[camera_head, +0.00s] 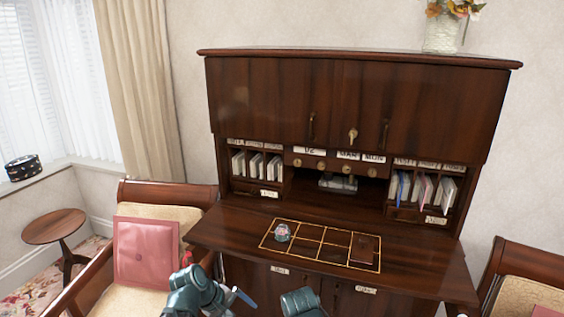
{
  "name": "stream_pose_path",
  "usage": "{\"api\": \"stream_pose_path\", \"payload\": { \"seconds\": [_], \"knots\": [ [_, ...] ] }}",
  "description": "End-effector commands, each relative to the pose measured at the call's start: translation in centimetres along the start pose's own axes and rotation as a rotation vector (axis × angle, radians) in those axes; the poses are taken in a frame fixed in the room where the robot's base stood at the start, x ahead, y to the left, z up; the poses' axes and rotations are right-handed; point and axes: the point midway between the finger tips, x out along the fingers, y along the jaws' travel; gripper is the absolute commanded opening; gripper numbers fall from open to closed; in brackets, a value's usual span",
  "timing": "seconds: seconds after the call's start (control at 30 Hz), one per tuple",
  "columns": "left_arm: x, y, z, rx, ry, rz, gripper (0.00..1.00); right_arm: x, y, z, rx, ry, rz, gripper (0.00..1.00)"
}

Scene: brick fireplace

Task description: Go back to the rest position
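My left arm comes in at the bottom, left of centre, with teal links. Its gripper (237,297) is in front of the desk's lower doors, below the writing surface, and seems to hold nothing. Its fingers are too small and overlapped to tell open from shut. A teal part of my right arm shows at the bottom edge, right of the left gripper. The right fingers are not visible. The dark wood secretary desk (400,264) has a gold-lined grid with a small round glassy object (281,233) in a left cell and a dark reddish-brown block (363,249) at the right.
Pigeonholes with envelopes (423,190) line the desk's back. A chair with a pink cushion (146,252) stands at the left, close to my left arm. Another chair (530,277) is at the right. A round side table (54,226) stands by the window.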

Motion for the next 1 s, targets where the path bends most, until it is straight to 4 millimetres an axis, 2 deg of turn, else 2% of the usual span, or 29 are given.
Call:
{"api": "stream_pose_path", "payload": {
  "seconds": [0.1, 0.4, 0.6, 0.8, 1.0],
  "knots": [
    [0.2, -3.0, 0.1, 0.298, 0.048, -0.159, 1.0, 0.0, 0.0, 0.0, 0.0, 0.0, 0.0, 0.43],
    [-1.3, -8.3, -0.8, 0.868, 0.046, -0.507, 1.0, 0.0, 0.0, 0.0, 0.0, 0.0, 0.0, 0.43],
    [0.5, -7.0, 4.3, 0.997, -0.023, -0.566, 1.0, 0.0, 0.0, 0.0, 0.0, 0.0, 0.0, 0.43],
    [1.7, -6.5, 8.7, 1.106, -0.078, -0.623, 1.0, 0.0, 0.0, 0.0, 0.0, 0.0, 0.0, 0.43],
    [2.2, -6.4, 10.8, 1.159, -0.102, -0.654, 1.0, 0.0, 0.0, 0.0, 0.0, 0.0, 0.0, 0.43]
  ]
}}
